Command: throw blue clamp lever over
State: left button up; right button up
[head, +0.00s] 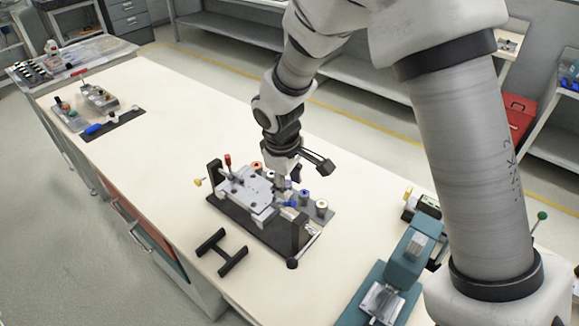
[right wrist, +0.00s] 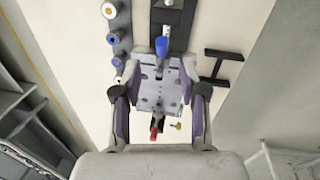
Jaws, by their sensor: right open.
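The blue clamp lever (right wrist: 162,47) shows in the right wrist view at the far end of a grey metal plate (right wrist: 158,85). In the head view the lever (head: 289,204) is a small blue piece at the right end of the fixture plate (head: 245,190), partly hidden by nearby parts. My right gripper (head: 283,178) is over the back of the fixture; in its wrist view the fingers (right wrist: 160,100) stand wide apart on both sides of the plate, with the blue lever beyond their tips. Nothing is held. My left gripper is not in view.
A red lever (head: 228,160) stands at the fixture's left end. Several round knobs (head: 321,207) line its back. A black H-shaped piece (head: 221,252) lies in front. A teal device (head: 399,275) stands to the right. The bench's left middle is clear.

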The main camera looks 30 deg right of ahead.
aim_at(291, 202)
jog(key=shift+w+d+f, duration=0.15)
jog(key=shift+w+d, duration=0.05)
jog(key=shift+w, duration=0.25)
jog(key=f, duration=0.2)
jog(key=s+f, duration=0.1)
jog(key=f, duration=0.1)
jog(key=shift+s+a+f, duration=0.1)
jog(key=shift+s+f, duration=0.05)
jog(key=shift+f, duration=0.25)
jog(key=shift+w+d+f, duration=0.2)
jog(key=shift+w+f, duration=0.1)
jog(key=shift+f, duration=0.25)
jog(key=shift+w+d+f, duration=0.2)
jog(key=shift+w+f, duration=0.1)
jog(key=shift+f, duration=0.25)
jog(key=shift+a+r, duration=0.1)
jog(key=shift+s+a+r, duration=0.1)
jog(key=shift+s, duration=0.15)
jog(key=shift+c, duration=1.3)
grip_shut()
